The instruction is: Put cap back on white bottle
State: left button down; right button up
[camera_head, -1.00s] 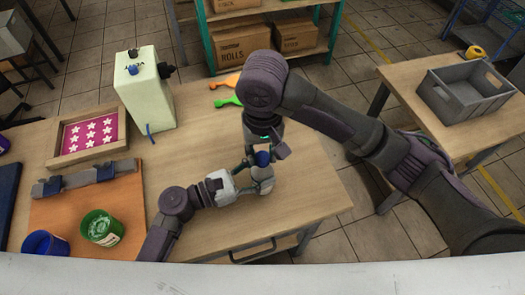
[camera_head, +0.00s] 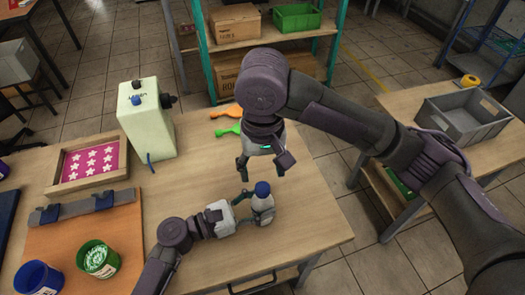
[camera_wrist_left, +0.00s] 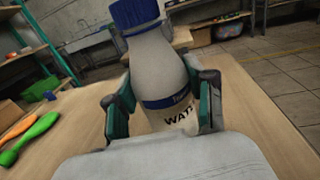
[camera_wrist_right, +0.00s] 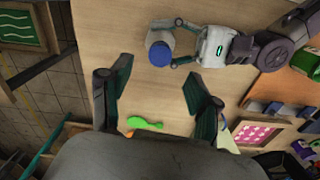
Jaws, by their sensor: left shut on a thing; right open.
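The white bottle (camera_head: 262,207) stands upright near the right front of the wooden table. The blue cap (camera_head: 262,188) sits on the bottle's top; it also shows in the left wrist view (camera_wrist_left: 134,13) and from above in the right wrist view (camera_wrist_right: 160,52). My left gripper (camera_head: 250,207) is shut around the bottle's body, a finger on each side, as the left wrist view (camera_wrist_left: 163,108) shows. My right gripper (camera_head: 264,168) is open and empty, above and apart from the cap, with its fingers spread in the right wrist view (camera_wrist_right: 157,98).
Orange and green spatula-like tools (camera_head: 230,128) lie toward the table's back. A pale green machine (camera_head: 147,117) and a wooden frame with stars (camera_head: 88,185) stand at left. Green (camera_head: 98,260) and blue (camera_head: 38,278) cups are at front left. The table's right front is clear.

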notch_tip(320, 180, up, 6)
jog(key=shift+f, duration=0.1)
pick_arm(q)
jog(key=shift+c, duration=1.6)
grip_release()
jog(key=v, duration=0.7)
jog(key=shift+s+a, duration=0.15)
jog(key=shift+a, duration=0.1)
